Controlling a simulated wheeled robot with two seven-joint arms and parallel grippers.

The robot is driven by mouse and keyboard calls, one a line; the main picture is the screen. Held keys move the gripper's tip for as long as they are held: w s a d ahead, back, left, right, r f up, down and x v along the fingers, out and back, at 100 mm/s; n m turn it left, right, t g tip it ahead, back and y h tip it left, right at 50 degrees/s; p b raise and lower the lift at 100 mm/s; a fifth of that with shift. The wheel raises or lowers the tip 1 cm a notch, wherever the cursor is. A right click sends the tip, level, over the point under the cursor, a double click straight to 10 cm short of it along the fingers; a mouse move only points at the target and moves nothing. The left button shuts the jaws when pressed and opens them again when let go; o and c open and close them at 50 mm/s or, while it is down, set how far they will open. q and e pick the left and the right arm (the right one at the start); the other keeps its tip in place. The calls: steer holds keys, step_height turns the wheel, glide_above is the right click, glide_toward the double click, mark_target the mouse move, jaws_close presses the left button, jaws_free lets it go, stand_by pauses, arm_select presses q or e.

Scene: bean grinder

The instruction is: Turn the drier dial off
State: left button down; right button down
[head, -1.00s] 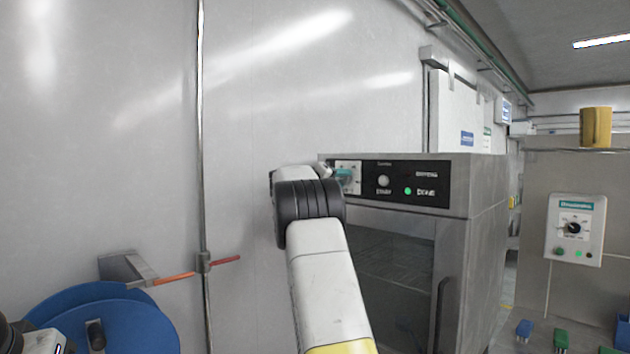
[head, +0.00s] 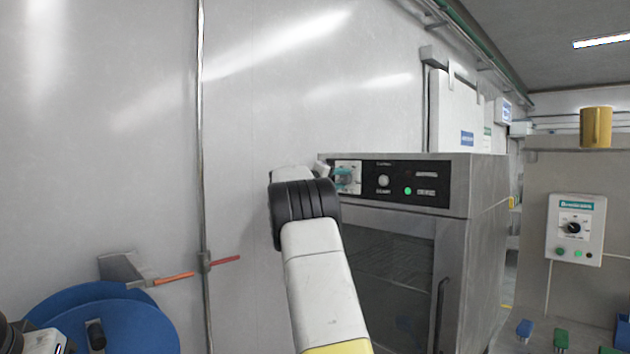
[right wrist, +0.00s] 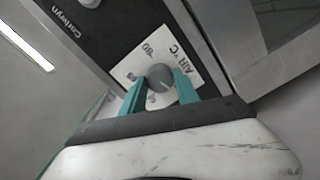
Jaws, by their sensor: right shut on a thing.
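The drier (head: 488,215) is a grey metal oven with a dark glass door and a black control panel (head: 405,182) along its top front. Its grey round dial (right wrist: 160,84) sits on a white plate (right wrist: 187,60) marked "AIR °C" in the right wrist view. My right gripper (right wrist: 160,78) has its teal fingers on both sides of this dial and is shut on it. My left gripper is not in view.
A green light (head: 407,191) glows on the panel beside a round start knob (head: 383,180). A separate white control box (head: 575,229) with a black knob is on the right. A blue reel (head: 130,320) and a vertical wall pipe (head: 203,150) are at left.

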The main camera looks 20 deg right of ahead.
steer(key=c, duration=0.9)
jaws_free()
steer(key=v, duration=0.7)
steer(key=shift+a, duration=0.35)
steer(key=shift+s, duration=0.1)
